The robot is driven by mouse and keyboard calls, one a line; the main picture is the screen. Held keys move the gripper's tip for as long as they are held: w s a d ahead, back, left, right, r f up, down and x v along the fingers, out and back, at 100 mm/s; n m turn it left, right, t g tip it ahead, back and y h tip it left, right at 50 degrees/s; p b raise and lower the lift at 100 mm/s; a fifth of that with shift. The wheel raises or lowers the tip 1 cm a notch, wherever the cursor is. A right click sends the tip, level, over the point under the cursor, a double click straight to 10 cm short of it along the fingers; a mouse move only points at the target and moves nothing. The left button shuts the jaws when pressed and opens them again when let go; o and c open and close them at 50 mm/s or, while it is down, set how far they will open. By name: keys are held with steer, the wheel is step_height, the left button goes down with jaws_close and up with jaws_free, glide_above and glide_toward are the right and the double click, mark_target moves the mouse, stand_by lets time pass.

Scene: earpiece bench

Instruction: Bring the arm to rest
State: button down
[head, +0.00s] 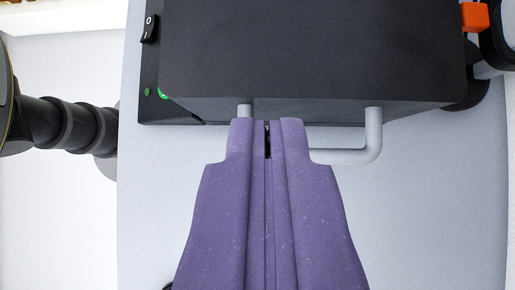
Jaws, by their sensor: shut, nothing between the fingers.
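My gripper (267,124) is purple and points up the picture from the bottom middle of the head view. Its two fingers lie side by side, shut, with only a thin dark slit between them and nothing held. The fingertips overlap the lower edge of a dark box (310,50) and hide part of a grey bar handle (373,135) on it. I cannot tell whether the fingers touch the handle.
A black rocker switch (149,28) and a green light (163,92) are on the box's left. An orange block (474,17) is at the upper right. A dark ribbed cylindrical part (70,125) is at the left. The pale grey surface (430,215) is bare at the lower right.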

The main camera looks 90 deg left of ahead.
steer(key=w+a+r+m+t+h+b, duration=0.2)
steer(key=w+a+r+m+h+b, duration=0.2)
steer(key=w+a+r+b, duration=0.4)
steer(key=w+a+r+m+t+h+b, duration=0.2)
steer(key=w+a+r+m+h+b, duration=0.25)
steer(key=r, duration=0.55)
steer(key=s+a+r+m+t+b, duration=0.2)
steer(key=s+a+r+t+b, duration=0.2)
steer(key=r, duration=0.6)
steer(key=s+a+r+m+t+y+b, duration=0.1)
steer(key=s+a+r+m+t+b, duration=0.2)
steer(key=s+a+r, duration=0.4)
step_height(320, 180, up, 4)
steer(key=shift+a+t+b, duration=0.55)
steer(key=shift+a+t, duration=0.15)
steer(key=shift+a, duration=0.5)
steer(key=shift+s, duration=0.1)
